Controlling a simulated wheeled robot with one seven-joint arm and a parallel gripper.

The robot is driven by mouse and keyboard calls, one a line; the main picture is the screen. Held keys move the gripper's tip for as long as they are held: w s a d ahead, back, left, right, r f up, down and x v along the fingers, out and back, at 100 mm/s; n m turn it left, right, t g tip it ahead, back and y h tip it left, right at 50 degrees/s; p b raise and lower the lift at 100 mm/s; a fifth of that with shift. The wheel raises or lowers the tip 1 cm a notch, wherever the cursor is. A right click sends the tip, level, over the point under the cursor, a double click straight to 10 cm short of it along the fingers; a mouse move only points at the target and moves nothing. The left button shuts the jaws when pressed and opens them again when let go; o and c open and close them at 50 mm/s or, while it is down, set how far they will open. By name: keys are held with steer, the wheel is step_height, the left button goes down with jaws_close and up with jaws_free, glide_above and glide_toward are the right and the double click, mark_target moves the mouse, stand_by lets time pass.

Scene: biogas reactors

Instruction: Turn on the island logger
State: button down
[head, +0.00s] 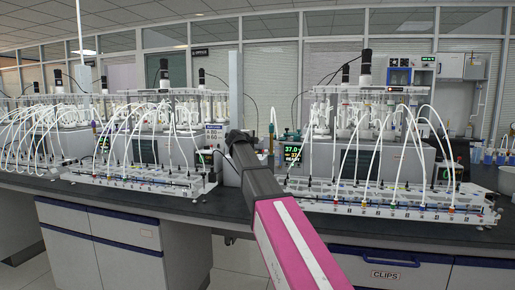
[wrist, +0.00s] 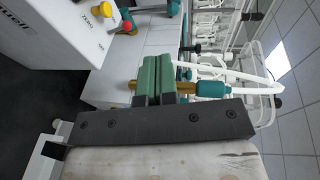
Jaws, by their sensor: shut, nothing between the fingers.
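My gripper shows in the wrist view (wrist: 165,72) with its green fingers shut together and nothing held. In the head view my pink and dark arm reaches up over the bench, its dark end (head: 238,137) in front of the gap between two reactor rigs. No label that I can read clearly names the island logger. A small labelled box (head: 213,132) stands just left of the arm's end, its text too small to read. In the wrist view a white box (wrist: 60,40) with lettering lies upper left, apart from the fingers. Red and yellow knobs (wrist: 128,22) show beside it.
A display reading 37.0 (head: 292,148) is just right of my arm. A tubed rig (head: 140,180) stands on the left and another (head: 390,200) on the right. The dark bench edge (head: 150,205) runs in front. White tubing (wrist: 245,75) lies right of the fingers.

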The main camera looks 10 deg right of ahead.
steer(key=s+a+r, duration=0.2)
steer(key=s+r, duration=0.1)
steer(key=shift+a, duration=0.15)
